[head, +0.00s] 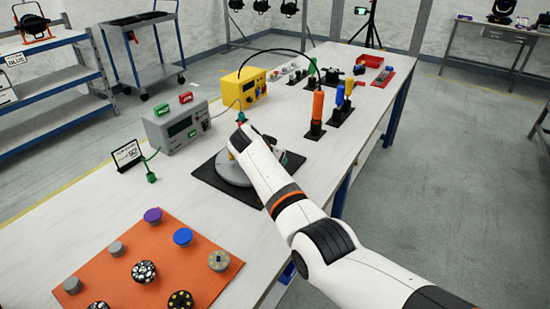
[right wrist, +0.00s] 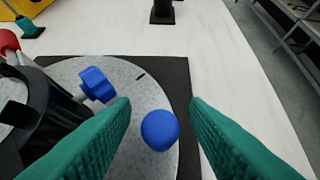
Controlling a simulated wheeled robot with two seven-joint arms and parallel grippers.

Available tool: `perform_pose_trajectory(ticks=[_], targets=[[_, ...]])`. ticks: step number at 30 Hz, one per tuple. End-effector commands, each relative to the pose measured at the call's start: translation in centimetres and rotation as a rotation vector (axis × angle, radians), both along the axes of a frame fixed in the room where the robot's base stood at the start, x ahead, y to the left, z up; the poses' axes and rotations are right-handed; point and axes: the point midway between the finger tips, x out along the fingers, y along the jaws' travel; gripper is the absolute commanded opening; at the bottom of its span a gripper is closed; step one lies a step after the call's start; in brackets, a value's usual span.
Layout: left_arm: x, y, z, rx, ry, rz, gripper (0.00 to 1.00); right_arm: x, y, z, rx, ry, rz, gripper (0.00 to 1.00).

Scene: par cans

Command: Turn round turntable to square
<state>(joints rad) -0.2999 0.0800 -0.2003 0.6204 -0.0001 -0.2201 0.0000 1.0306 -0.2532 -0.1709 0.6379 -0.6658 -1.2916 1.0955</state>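The round grey turntable (head: 228,172) lies on a black square mat (head: 207,176) on the long white table. My right arm crosses in front of it and hides much of it in the head view. In the right wrist view the turntable (right wrist: 75,72) carries a black can-like fixture (right wrist: 35,115) with a blue knob (right wrist: 97,84), and a dark line marks its rim. A blue ball (right wrist: 160,130) stands near that rim. My right gripper (right wrist: 160,103) is open, its teal fingers on either side of the ball with gaps. My left gripper is out of view.
A grey box (head: 178,126) and a small sign (head: 127,155) stand left of the turntable, a yellow box (head: 243,87) behind it. An orange mat (head: 150,262) with several round parts lies nearer. An orange cylinder (head: 317,108) stands beyond. The table's right edge is close.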

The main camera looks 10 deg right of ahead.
Motion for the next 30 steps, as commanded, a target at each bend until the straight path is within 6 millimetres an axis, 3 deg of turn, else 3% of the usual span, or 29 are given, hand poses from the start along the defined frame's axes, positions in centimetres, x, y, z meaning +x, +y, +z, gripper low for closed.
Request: perform_pose_trajectory(ticks=[8, 21, 30], targets=[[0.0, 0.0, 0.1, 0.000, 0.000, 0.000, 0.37, -0.3, 0.3, 0.4, 0.000, -0.002, 0.001, 0.41], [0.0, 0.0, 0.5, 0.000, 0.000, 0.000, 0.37, -3.4, 3.2, 4.6, 0.002, -0.001, 0.001, 0.41], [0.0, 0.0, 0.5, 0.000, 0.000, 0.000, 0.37, -4.0, 3.6, 5.3, -0.001, 0.001, 0.000, 0.41]])
